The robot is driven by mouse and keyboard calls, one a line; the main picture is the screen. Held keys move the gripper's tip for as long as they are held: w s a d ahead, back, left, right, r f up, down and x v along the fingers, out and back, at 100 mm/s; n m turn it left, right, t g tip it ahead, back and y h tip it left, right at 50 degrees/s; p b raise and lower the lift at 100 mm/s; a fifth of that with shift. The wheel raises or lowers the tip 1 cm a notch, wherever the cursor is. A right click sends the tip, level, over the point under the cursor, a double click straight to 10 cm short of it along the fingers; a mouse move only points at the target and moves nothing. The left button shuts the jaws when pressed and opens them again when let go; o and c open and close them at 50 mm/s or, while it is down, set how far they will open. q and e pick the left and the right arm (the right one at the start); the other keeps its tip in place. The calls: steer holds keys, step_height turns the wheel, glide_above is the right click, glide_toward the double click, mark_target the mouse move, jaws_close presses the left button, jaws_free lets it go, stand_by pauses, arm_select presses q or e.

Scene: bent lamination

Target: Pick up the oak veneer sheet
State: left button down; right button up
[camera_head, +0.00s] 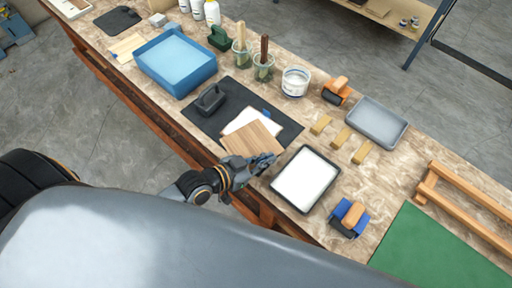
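The oak veneer sheet (252,139), light brown with straight grain, lies at the front edge of a dark mat (284,131) on the bench. It partly covers a white sheet (241,119). My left gripper (265,160) is low at the veneer's front right corner, and its fingers overlap that edge in the picture. Whether the fingers touch or hold the sheet, and whether they are open, is too small to tell. My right gripper is out of view.
A black-rimmed tray with a white inside (306,178) stands just right of my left gripper. A dark block with a handle (210,99) sits on the mat, left of the sheets. A blue tub (150,64), small wooden blocks (341,137) and a grey tray (377,121) stand around.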

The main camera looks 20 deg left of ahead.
arm_select(q)
steer(key=shift+r, duration=0.55)
step_height(320, 180, up, 2)
steer(key=shift+r, duration=0.25)
steer(key=s+a+r, duration=0.7)
steer(key=a+r, duration=0.2)
steer(key=a, duration=0.2)
steer(key=shift+s+a+r, duration=0.2)
steer(key=shift+s+a, duration=0.05)
steer(key=shift+a, duration=0.15)
steer(key=w+d+r+n+t+y, duration=0.1)
steer(key=w+d+r+n+y, duration=0.1)
steer(key=w, duration=0.4)
steer(key=w+d+r+n+t+y, duration=0.1)
steer(key=w+d+r+n+y, duration=0.1)
steer(key=w+r+n+y, duration=0.2)
steer(key=w+r+y, duration=0.1)
steer(key=w, duration=0.2)
steer(key=shift+n, duration=0.4)
